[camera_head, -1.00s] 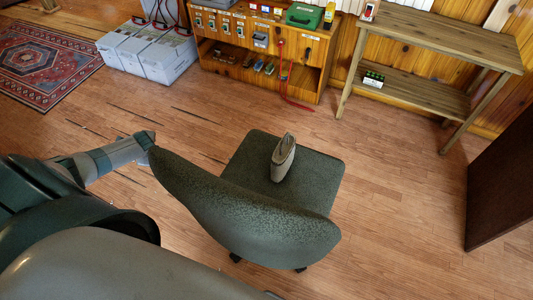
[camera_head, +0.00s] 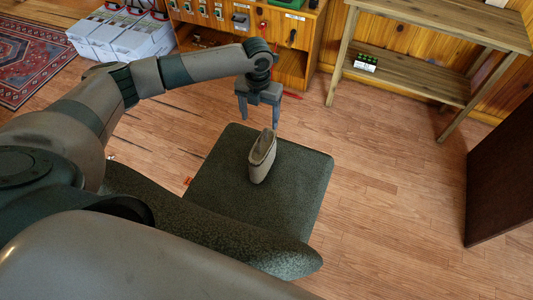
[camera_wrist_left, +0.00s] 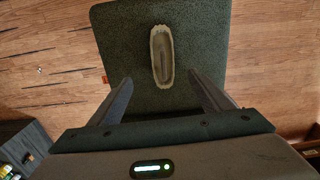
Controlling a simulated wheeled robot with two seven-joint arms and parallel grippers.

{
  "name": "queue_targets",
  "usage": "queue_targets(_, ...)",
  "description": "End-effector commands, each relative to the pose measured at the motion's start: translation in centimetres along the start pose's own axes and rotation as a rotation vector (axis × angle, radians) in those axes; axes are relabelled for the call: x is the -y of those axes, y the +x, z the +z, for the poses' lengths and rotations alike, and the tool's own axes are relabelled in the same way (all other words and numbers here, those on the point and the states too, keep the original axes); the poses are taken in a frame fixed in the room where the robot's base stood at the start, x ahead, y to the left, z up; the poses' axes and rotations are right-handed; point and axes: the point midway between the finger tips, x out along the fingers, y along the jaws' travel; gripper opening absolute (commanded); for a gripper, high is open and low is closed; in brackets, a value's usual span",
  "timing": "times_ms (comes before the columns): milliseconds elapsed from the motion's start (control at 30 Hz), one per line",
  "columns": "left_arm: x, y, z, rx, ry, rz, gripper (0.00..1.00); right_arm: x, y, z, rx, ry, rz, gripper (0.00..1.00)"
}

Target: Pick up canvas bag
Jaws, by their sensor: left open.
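The canvas bag (camera_head: 262,157) is small and beige-grey. It stands upright on the green seat of a chair (camera_head: 300,185). It also shows in the left wrist view (camera_wrist_left: 161,57), seen from above with its long opening facing the camera. My left gripper (camera_head: 258,122) is open and empty. In the head view it appears just above and behind the bag, fingers pointing down. In the left wrist view its two fingers (camera_wrist_left: 161,85) are spread wide, with the bag beyond and between them, not touched. My right gripper is out of view.
The chair's backrest (camera_head: 215,235) stands between my body and the seat. A wooden shelf table (camera_head: 420,75) is at the back right, a wooden cabinet (camera_head: 295,68) at the back. A dark brown panel (camera_head: 503,180) is at right. Floor right of the chair is clear.

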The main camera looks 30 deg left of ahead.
Motion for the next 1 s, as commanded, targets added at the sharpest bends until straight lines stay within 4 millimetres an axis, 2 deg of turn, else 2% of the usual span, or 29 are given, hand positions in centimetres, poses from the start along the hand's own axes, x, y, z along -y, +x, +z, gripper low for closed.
queue_targets(100,0.6,-0.4,-0.4,-0.013,0.056,0.003,0.72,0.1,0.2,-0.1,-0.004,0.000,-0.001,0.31)
queue_targets(367,0.7,-0.5,-0.4,-0.014,0.060,0.003,0.72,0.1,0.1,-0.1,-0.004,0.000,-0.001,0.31)
queue_targets(567,0.7,0.1,-0.4,-0.014,0.058,0.002,0.72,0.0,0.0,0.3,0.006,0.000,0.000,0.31)
queue_targets(767,0.7,2.5,-0.6,-0.016,0.057,0.004,0.72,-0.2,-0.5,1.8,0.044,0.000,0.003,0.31)
queue_targets(1000,0.7,6.7,-0.6,-0.016,0.055,0.003,0.72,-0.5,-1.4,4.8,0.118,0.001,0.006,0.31)
